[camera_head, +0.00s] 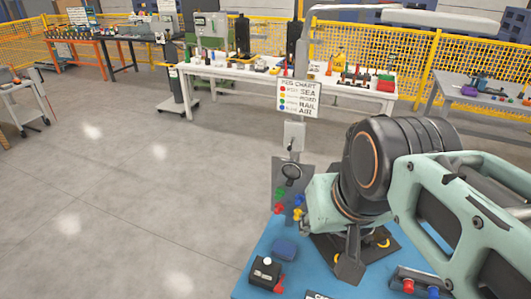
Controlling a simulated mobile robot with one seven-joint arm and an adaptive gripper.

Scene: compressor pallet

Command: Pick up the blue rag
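A dark blue folded piece, which looks like the blue rag (285,248), lies on the lighter blue top of the pallet (250,279) at the bottom centre. It is low and roughly square. My arm comes in from the right, and my gripper (350,262) appears as dark parts pointing down, to the right of the rag and apart from it. Its fingertips are hard to make out against the dark plate behind, so whether it is open or shut is unclear. Nothing visible is held.
A black box with a white knob (265,269) stands just in front of the rag. Red, green and yellow small parts (279,208) lie behind it. A peg chart sign (298,95) stands on a post. Cluttered tables line the yellow fence.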

